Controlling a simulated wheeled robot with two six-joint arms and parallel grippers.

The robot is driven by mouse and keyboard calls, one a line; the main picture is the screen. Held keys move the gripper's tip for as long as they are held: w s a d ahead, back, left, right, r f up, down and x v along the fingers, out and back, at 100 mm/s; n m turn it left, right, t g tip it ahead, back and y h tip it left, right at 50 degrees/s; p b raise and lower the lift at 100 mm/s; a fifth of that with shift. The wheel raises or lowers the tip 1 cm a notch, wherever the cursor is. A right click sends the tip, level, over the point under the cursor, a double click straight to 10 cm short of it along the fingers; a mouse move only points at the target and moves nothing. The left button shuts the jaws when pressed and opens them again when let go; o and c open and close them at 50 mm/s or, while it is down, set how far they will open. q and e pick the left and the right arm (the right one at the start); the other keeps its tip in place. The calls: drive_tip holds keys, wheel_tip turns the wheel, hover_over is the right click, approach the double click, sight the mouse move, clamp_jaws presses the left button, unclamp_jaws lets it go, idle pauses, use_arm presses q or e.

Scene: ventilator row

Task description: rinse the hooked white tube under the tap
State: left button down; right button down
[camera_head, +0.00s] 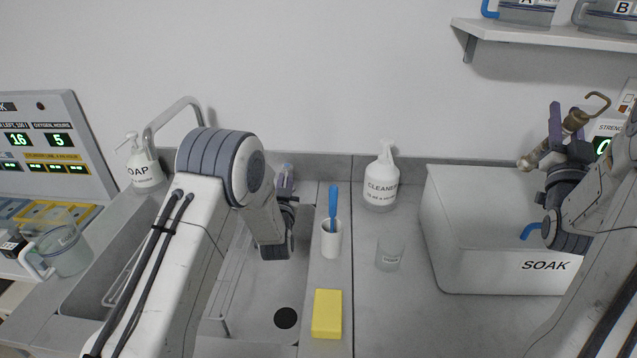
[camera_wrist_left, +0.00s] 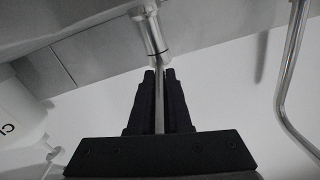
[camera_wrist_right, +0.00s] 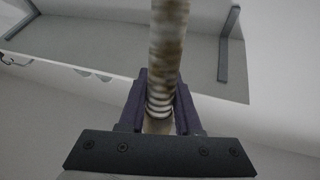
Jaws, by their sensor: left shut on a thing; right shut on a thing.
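The hooked tube (camera_head: 598,101) is stained brown, with a thin curved hook at its upper end. My right gripper (camera_head: 567,137) is shut on it and holds it tilted above the SOAK bin. Its ribbed, stained length (camera_wrist_right: 168,50) runs between the fingers in the right wrist view. The tap (camera_head: 180,106) is a curved metal spout above the sink, partly hidden by my left arm. My left gripper (camera_head: 285,185) is at the back of the sink. In the left wrist view it is shut on a thin metal lever (camera_wrist_left: 159,98) below a metal cylinder (camera_wrist_left: 150,32). I see no water.
The sink (camera_head: 262,290) has a dark drain. Right of it are a yellow sponge (camera_head: 327,313), a cup (camera_head: 331,240) with a blue-handled brush, a beaker (camera_head: 389,255) and a CLEANER bottle (camera_head: 381,180). The SOAK bin (camera_head: 485,270) stands right. A SOAP bottle (camera_head: 145,172) is at left.

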use_arm(q)
drive_tip(key=shift+d+f+y, duration=0.1)
drive_tip(key=shift+d+y, duration=0.25)
drive_tip(key=shift+y, duration=0.15)
use_arm(e)
drive_tip(key=shift+s+d+f+b, duration=0.1)
drive_tip(key=shift+d+f+b, duration=0.05)
drive_tip(key=shift+f+b, duration=0.15)
drive_tip(key=shift+s+d+f+b, duration=0.1)
drive_tip(key=shift+f+b, duration=0.1)
drive_tip(key=shift+f, duration=0.15)
use_arm(q)
drive_tip(key=shift+d+n+y, duration=0.15)
drive_tip(key=shift+n+y, duration=0.35)
drive_tip(key=shift+n, duration=0.1)
use_arm(e)
drive_tip(key=shift+d, duration=0.1)
use_arm(q)
drive_tip(key=c, duration=0.8)
unclamp_jaws()
drive_tip(key=shift+c, duration=0.2)
